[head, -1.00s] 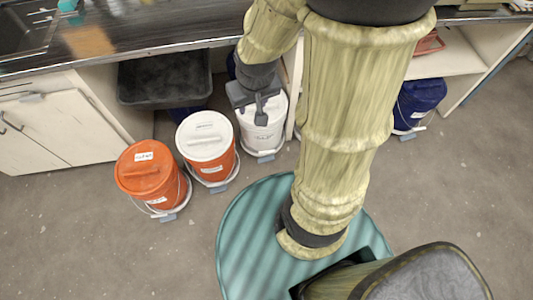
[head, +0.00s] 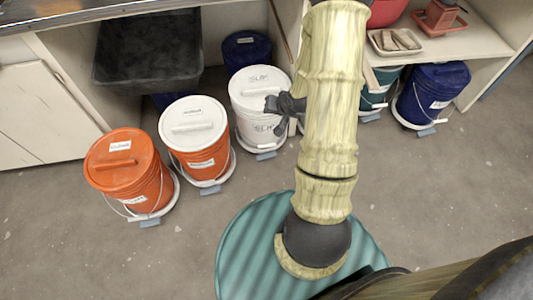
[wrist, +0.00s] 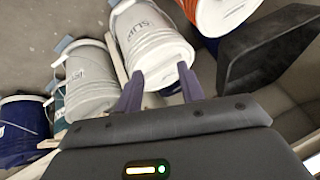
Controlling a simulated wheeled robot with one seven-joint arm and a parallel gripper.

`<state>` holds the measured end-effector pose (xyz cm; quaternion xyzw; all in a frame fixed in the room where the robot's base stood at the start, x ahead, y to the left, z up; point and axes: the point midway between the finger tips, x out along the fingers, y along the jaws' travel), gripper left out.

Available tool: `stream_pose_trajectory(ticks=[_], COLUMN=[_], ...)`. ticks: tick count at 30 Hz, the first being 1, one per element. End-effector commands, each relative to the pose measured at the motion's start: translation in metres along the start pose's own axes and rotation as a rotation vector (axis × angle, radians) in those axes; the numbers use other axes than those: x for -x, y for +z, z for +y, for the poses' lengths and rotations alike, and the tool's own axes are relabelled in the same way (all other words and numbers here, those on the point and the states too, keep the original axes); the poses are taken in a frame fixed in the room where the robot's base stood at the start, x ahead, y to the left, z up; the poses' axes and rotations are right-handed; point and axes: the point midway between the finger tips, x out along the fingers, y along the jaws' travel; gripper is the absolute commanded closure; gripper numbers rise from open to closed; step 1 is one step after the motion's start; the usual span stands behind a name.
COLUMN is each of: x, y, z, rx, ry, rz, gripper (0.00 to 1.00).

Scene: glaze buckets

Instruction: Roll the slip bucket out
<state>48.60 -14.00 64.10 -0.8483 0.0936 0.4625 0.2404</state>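The slip bucket (head: 256,92) is white with a white lid marked SLIP. It stands upright on a low wheeled base with a blue tab, at the front of the space under the counter. It also shows in the wrist view (wrist: 150,38), tilted by the camera angle. My gripper (head: 276,115) is at the bucket's right side in the head view, overlapping its edge. In the wrist view the two fingers (wrist: 160,70) are apart, with the bucket beyond and between them. I cannot tell whether they touch it. The bucket's handle is not clear.
An orange-sided bucket with a white lid (head: 193,126) and an orange bucket (head: 128,170) stand to the left. A dark tub (head: 148,50) hangs behind. A teal bucket (head: 380,88) and a blue bucket (head: 433,92) stand right. Open floor lies in front.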

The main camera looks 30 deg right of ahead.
Motion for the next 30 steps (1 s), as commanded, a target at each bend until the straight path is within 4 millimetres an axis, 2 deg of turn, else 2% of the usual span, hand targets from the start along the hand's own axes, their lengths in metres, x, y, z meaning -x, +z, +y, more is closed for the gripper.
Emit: stream_pose_trajectory(ticks=[1, 12, 21, 27, 30], x=[-0.032, -0.155, -0.238, -0.284, -0.301], y=[0.015, 0.070, 0.122, 0.158, 0.173], z=[0.017, 0.085, 0.135, 0.166, 0.178], rx=[-0.038, -0.323, -0.595, -0.790, -0.878], ry=[-0.021, -0.231, -0.437, -0.592, -0.666], rz=[0.009, 0.106, 0.199, 0.272, 0.307], gripper=[0.61, 0.61, 0.61, 0.61, 0.61])
